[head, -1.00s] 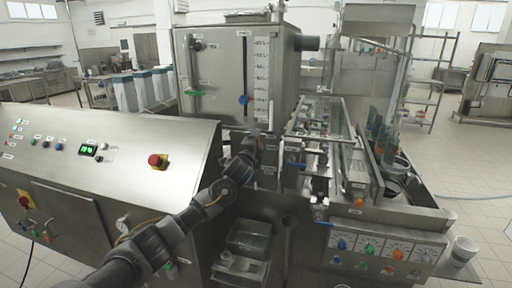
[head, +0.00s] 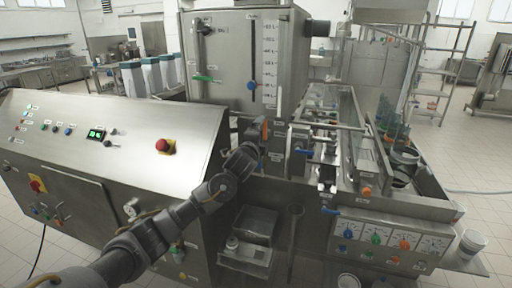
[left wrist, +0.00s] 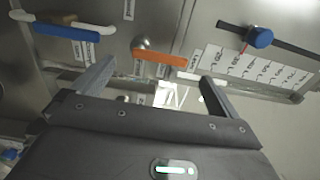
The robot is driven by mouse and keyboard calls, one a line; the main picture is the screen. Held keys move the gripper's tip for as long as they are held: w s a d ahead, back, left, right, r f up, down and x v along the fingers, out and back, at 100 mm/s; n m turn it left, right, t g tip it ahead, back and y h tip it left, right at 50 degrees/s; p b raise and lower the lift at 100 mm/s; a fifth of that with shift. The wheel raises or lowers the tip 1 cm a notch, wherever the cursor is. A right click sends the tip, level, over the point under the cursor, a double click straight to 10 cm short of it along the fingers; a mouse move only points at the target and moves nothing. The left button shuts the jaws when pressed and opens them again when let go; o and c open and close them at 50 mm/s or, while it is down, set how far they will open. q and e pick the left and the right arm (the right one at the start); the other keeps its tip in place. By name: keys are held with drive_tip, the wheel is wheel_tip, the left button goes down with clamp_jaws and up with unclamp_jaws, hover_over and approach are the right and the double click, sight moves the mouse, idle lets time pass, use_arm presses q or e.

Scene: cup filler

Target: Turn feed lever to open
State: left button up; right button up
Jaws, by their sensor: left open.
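My left gripper (head: 258,146) is below the front of the steel tank, close to an orange lever (head: 265,131). In the left wrist view its two fingers (left wrist: 157,78) are spread wide and empty. The orange lever (left wrist: 158,57) lies crosswise beyond the gap between them, seemingly untouched. A blue-handled lever (left wrist: 60,30) is to the left in that view, and it also shows in the head view (head: 303,152). I cannot read which label says feed. My right gripper is not in view.
A control cabinet (head: 70,125) with a red button (head: 163,146) stands to the left. The filler line (head: 330,185) is to the right, above a dial panel.

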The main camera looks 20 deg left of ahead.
use_arm(q)
drive_tip(key=s+b, duration=0.2)
drive_tip(key=s, duration=0.4)
drive_tip(key=shift+s+d, duration=0.3)
drive_tip(key=shift+d, duration=0.1)
